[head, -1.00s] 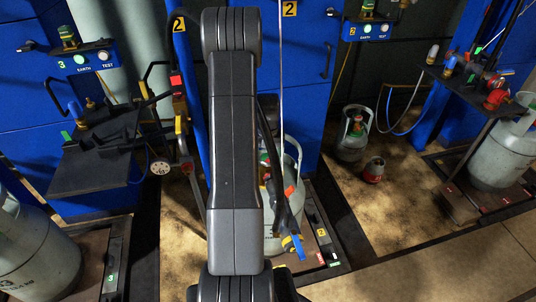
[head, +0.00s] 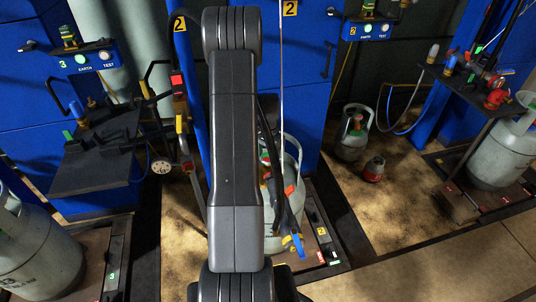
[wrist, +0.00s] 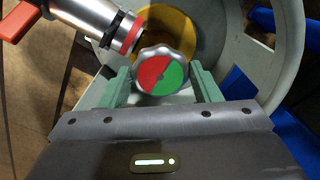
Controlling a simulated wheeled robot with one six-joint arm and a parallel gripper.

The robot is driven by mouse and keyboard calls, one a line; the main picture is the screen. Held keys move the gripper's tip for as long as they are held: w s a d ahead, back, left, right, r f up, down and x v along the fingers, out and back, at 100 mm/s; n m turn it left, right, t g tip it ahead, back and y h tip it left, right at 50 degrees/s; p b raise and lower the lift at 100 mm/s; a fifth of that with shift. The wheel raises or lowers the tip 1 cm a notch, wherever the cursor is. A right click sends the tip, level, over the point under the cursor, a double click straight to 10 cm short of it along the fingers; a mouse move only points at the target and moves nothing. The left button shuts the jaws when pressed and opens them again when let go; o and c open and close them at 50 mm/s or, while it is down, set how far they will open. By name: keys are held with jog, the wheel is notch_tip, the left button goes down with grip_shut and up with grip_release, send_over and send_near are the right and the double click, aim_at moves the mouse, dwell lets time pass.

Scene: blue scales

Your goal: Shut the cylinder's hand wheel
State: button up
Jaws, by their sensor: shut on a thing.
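The hand wheel (wrist: 161,72) is a scalloped silver knob with a red and green face. It shows in the wrist view inside the pale collar ring (wrist: 292,55) of a gas cylinder. My gripper (wrist: 161,84) has one green finger on each side of the wheel and is shut on it. A silver connector with a red band (wrist: 108,25) and an orange-red lever lies just up and left of the wheel. In the head view the grey cylinder (head: 293,163) stands partly behind my arm, which hides the wheel and gripper.
A yellow-orange round part (wrist: 180,25) lies behind the wheel. In the head view, a black trolley-like frame (head: 160,130) stands left of my arm. A small grey cylinder (head: 350,140) and a red one (head: 374,170) stand right on open floor.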

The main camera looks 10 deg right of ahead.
aim_at(268, 157)
dwell(0.4)
jog(key=o, duration=1)
jog(key=shift+r, duration=0.1)
notch_tip(268, 157, up, 14)
jog(key=p, duration=0.2)
jog(key=shift+p, duration=0.3)
jog(key=shift+f, duration=0.25)
notch_tip(268, 157, down, 14)
jog(key=b, duration=0.2)
jog(key=shift+r+b, duration=0.15)
jog(key=shift+b, duration=0.15)
jog(key=shift+r, duration=0.1)
